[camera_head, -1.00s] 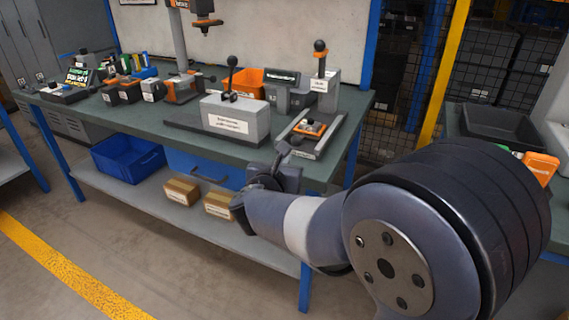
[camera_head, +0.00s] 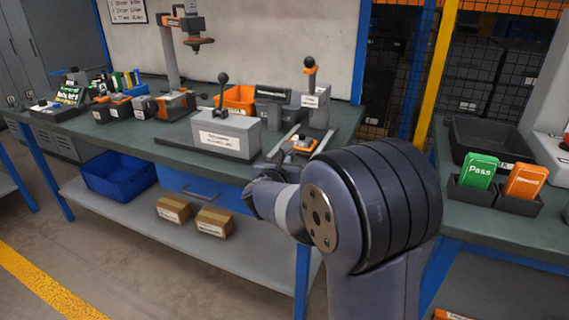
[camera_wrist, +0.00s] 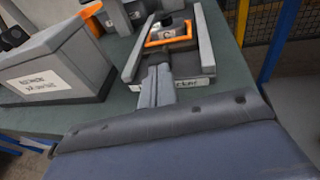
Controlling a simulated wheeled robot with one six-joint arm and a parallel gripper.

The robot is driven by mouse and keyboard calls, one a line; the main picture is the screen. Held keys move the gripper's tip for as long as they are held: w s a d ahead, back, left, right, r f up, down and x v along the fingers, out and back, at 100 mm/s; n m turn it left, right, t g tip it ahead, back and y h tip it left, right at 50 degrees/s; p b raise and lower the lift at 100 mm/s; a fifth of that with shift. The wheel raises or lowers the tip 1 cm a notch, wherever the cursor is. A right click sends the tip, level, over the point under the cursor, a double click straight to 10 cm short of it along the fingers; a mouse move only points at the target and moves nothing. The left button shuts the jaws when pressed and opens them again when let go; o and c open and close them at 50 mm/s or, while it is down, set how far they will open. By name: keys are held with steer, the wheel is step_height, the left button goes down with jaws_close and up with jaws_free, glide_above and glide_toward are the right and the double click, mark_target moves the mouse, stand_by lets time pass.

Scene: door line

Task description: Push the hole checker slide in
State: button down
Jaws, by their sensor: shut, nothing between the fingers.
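The hole checker (camera_head: 320,139) is a low grey fixture near the front edge of the bench, partly hidden behind my arm. In the wrist view it shows as two grey side rails (camera_wrist: 207,40), with part of a label ending in "cker" on its front. An orange-framed slide (camera_wrist: 168,34) with a dark part on it sits between the rails, towards the far end. My gripper (camera_wrist: 157,78) is shut and empty, its fingers pointing along the channel at the fixture's near end. Whether the fingertips touch the slide cannot be told. In the head view my gripper (camera_head: 275,166) is small and partly hidden.
A grey labelled block with a lever (camera_head: 226,134) stands left of the checker. A black-knobbed post fixture (camera_head: 316,103) stands behind. Green and orange card holders (camera_head: 480,172) and a black tray (camera_head: 485,139) are on the right bench. A blue post (camera_wrist: 280,40) is to the right.

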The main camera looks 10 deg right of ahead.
mark_target(297, 147)
steer(key=w+d, duration=0.1)
steer(key=w, duration=0.1)
steer(key=w+d+b, duration=0.1)
steer(key=w+d, duration=0.2)
steer(key=w, duration=0.1)
steer(key=shift+w+d+f+b, duration=0.1)
steer(key=shift+w+d+b, duration=0.2)
steer(key=shift+d+b, duration=0.1)
steer(key=shift+r, duration=0.3)
steer(key=shift+d, duration=0.1)
